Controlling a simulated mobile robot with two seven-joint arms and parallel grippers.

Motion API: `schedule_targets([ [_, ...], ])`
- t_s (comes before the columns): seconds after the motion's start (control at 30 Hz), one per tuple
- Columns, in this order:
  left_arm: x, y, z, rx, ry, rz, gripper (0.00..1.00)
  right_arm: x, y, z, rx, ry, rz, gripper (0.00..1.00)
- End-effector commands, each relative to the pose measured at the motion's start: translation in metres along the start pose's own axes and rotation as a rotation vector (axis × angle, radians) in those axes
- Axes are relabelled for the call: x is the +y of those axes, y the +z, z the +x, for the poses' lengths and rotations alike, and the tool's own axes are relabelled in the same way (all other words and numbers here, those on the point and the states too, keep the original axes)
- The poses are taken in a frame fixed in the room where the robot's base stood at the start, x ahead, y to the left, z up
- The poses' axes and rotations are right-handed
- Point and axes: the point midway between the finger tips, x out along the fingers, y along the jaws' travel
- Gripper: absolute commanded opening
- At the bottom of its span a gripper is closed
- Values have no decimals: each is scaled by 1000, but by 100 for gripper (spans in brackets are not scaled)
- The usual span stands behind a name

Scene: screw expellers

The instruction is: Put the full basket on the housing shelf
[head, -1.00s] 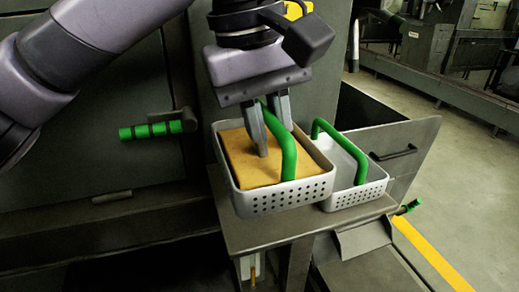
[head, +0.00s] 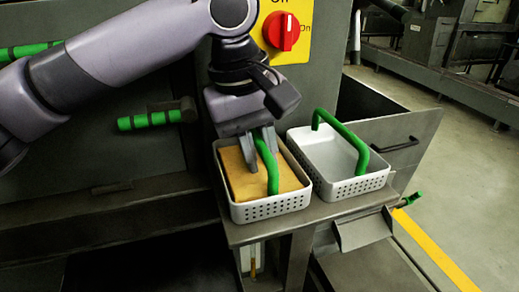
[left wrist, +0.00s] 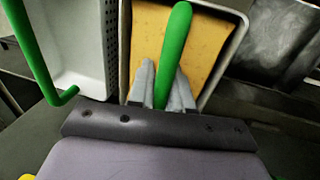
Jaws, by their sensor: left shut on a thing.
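The full basket (head: 272,210) is a light grey perforated tray with a tan block (head: 236,172) filling it and a green handle (head: 268,165) over it. It is at the left end of the grey housing shelf (head: 285,231); whether it touches the shelf is hard to tell. My left gripper (head: 262,165) is shut on the green handle from above, and the left wrist view shows its fingers (left wrist: 162,88) on either side of the handle. My right gripper is not in view.
An empty grey basket (head: 330,155) with a green handle stands on the shelf, right beside the full one. A yellow panel with a red switch (head: 282,31) is above. A green-gripped lever (head: 150,120) sticks out at left. A slanted side plate (head: 405,150) bounds the shelf's right.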

Motion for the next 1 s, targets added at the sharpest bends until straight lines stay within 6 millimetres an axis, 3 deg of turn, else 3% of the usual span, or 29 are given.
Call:
schedule_targets([
  [0.13, 0, 0, 2, 0, 1, 0, 0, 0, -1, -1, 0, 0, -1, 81],
  [0.17, 0, 0, 3, 0, 0, 0, 25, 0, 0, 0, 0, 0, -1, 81],
  [0.2, 0, 0, 3, 1, 0, -1, 38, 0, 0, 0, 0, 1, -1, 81],
  [0.23, 0, 0, 3, 1, 0, -1, 44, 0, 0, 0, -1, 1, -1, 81],
  [0.63, 0, 0, -3, 1, 1, 0, 44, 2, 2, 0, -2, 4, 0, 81],
  [1.0, 1, 0, -79, 1, 2, -1, 44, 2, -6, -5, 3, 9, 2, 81],
])
